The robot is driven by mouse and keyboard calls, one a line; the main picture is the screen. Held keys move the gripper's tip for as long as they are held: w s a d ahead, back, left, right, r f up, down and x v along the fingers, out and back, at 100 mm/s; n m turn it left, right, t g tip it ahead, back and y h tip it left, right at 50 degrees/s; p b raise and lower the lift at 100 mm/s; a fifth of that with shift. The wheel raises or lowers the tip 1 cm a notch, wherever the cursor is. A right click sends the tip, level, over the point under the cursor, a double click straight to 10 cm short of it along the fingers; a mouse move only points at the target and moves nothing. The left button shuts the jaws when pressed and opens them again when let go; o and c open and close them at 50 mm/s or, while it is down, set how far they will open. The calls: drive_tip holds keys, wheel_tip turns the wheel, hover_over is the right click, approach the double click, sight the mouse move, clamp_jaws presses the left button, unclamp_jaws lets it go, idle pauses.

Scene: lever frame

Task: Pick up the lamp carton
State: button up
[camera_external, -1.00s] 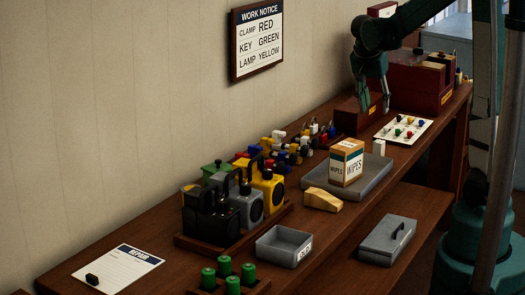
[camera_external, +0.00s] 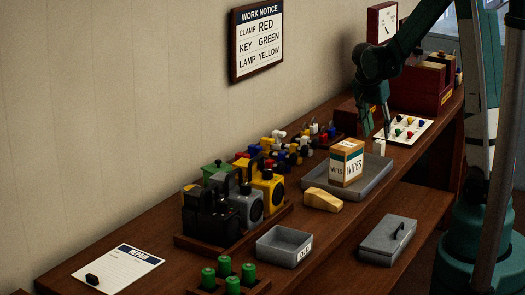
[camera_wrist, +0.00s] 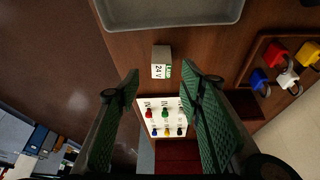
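A small pale carton marked "24 V" (camera_wrist: 161,62), with a green patch on one side, stands on the wooden bench; I take it as the lamp carton. It shows as a small white block (camera_external: 379,147) in the external view, by the far end of the grey tray. My gripper (camera_external: 377,130) is low over the bench, just behind the carton. In the wrist view my gripper (camera_wrist: 159,72) is open and empty, its two green pads apart, with the carton ahead between the fingertips. Nothing shows contact with the carton.
The grey tray (camera_external: 372,178) with a wipes box (camera_external: 346,162) lies close to the carton. A white panel of coloured lamps (camera_external: 404,130) lies beyond. Coloured padlocks (camera_wrist: 285,68) are at the right in the wrist view. A work notice (camera_external: 257,42) reads "LAMP YELLOW".

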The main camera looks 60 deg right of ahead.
sight(379, 142)
drive_tip(key=shift+x, duration=1.3)
drive_tip(key=shift+f+b, duration=0.1)
drive_tip(key=shift+b, duration=0.2)
drive_tip(key=shift+b+x, duration=0.7)
drive_tip(key=shift+x, duration=1.85)
drive_tip(key=shift+w, duration=0.15)
drive_tip(key=c, duration=0.8)
